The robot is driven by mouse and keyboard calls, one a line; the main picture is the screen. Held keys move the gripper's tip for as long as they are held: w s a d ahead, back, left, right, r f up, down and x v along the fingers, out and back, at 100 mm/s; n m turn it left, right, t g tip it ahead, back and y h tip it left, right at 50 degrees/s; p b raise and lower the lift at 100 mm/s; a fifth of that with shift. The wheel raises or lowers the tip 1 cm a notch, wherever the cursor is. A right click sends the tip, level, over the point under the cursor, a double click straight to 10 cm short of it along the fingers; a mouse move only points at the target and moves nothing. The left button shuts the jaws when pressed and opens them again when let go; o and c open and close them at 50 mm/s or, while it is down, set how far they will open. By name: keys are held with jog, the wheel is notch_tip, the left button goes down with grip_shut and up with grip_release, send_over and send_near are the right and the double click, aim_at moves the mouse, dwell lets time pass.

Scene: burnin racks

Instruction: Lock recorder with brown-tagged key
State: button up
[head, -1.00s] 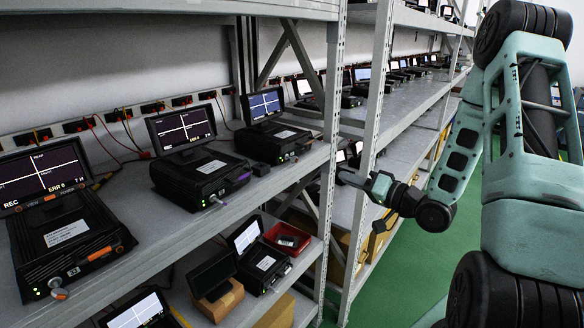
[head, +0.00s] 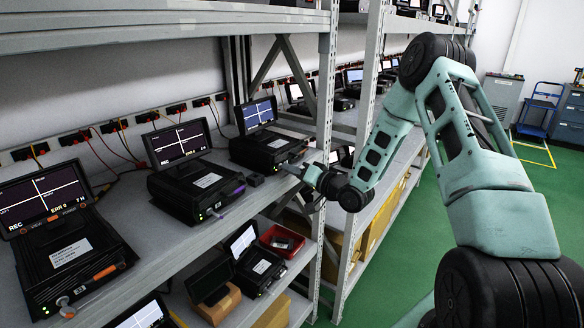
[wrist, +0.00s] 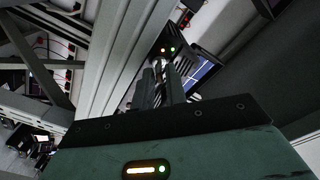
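A black recorder (head: 266,150) with a blue-lit screen (head: 258,113) stands on the upper shelf, farthest right of three there. My gripper (head: 297,170) is in front of its right front end. I cannot make out a brown tag. A middle recorder (head: 185,190) has a purple tag at its front, and the left recorder (head: 75,262) an orange one.
A shelf upright (head: 325,130) stands just right of my gripper. The lower shelf holds a red bin (head: 282,240) and a smaller recorder (head: 258,268). Cables run along the wall behind. The green aisle floor (head: 400,255) is open; a blue cart (head: 540,110) stands far off.

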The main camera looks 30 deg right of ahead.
jog(key=shift+w, duration=0.15)
grip_shut()
